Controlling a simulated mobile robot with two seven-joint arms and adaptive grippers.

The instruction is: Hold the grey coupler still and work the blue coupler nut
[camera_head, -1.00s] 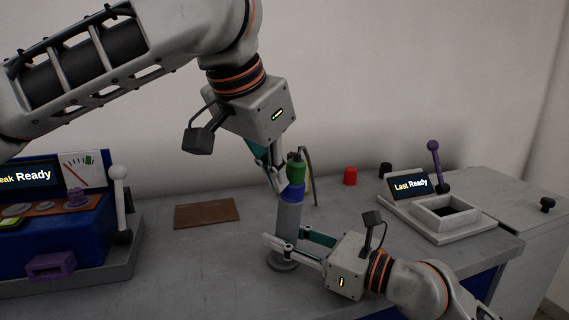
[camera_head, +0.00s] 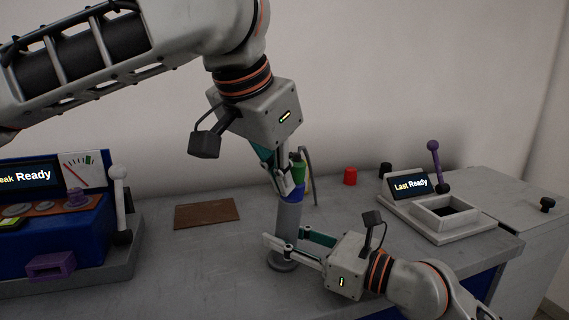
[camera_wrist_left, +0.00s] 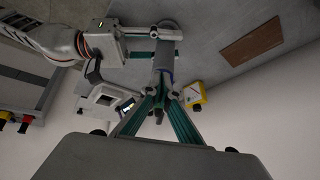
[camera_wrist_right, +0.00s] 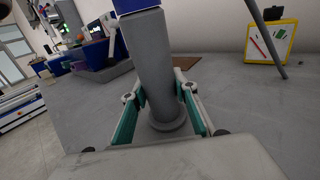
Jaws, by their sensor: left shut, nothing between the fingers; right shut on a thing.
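The grey coupler (camera_head: 289,222) stands upright on a round foot on the bench. Its blue coupler nut (camera_head: 298,192) is at the top, with a green part (camera_head: 299,168) above it. My right gripper (camera_head: 286,240) is shut around the lower grey body; the right wrist view also shows the coupler (camera_wrist_right: 153,70) between its fingers and the nut (camera_wrist_right: 135,5) at the top edge. My left gripper (camera_head: 284,189) points down beside the nut and green part, shut and empty, partly covering them. I cannot tell if it touches them.
A blue console (camera_head: 60,235) with a white lever stands left. A brown board (camera_head: 207,213) lies behind the coupler. A red cap (camera_head: 350,176) and a black cap (camera_head: 385,169) stand at the back. A grey box with a purple lever (camera_head: 434,150) is right.

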